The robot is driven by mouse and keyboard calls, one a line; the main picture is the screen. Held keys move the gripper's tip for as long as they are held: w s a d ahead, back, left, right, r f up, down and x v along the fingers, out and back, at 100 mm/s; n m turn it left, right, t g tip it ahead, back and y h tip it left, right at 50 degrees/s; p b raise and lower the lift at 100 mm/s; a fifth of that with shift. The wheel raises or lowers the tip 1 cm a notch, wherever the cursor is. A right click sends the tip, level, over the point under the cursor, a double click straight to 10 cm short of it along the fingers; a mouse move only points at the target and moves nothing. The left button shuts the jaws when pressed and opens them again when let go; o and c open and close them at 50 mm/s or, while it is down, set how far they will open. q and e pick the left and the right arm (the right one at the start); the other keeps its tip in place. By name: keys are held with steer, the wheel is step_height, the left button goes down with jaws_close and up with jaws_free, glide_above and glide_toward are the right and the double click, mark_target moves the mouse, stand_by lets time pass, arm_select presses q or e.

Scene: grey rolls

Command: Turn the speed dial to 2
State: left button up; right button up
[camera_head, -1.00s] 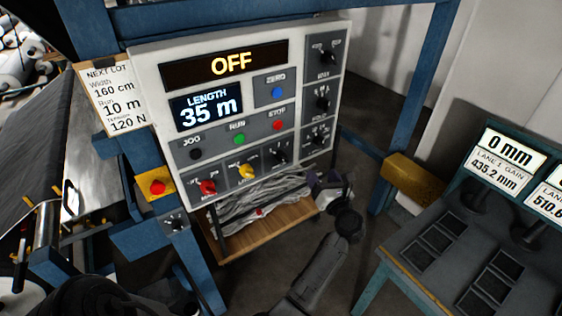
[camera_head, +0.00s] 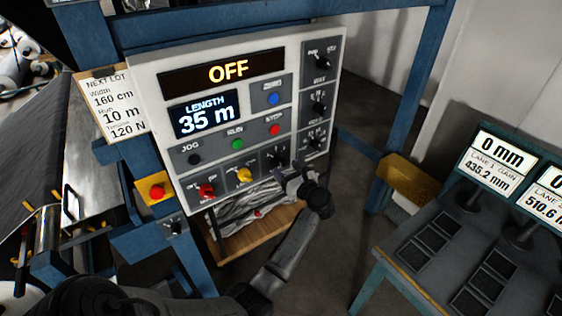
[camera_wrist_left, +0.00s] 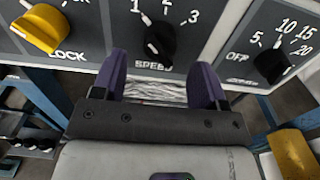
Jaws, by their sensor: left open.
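The speed dial (camera_wrist_left: 160,42) is a black knob labelled SPEED, with the numbers 1, 2 and 3 above it in the left wrist view. Its exact pointer setting is hard to read. In the head view the dial (camera_head: 278,161) sits at the right end of the panel's bottom row. My left gripper (camera_head: 289,176) is in front of and just below it. In the left wrist view its two purple fingers (camera_wrist_left: 164,72) are open and empty, spread to either side below the knob, apparently not touching it. My right gripper is not in view.
The panel display (camera_head: 230,72) reads OFF and the length display (camera_head: 205,113) 35 m. A yellow LOCK knob (camera_wrist_left: 42,28) is left of the dial, a black OFF-to-20 knob (camera_wrist_left: 272,64) right. A yellow bin (camera_head: 407,178) and desk (camera_head: 430,255) stand right.

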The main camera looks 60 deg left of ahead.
mark_target(282, 165)
arm_select(q)
steer(key=shift+s+a+p, duration=0.1)
steer(key=shift+a+p, duration=0.2)
steer(key=shift+a, duration=1.65)
steer(key=c, duration=0.9)
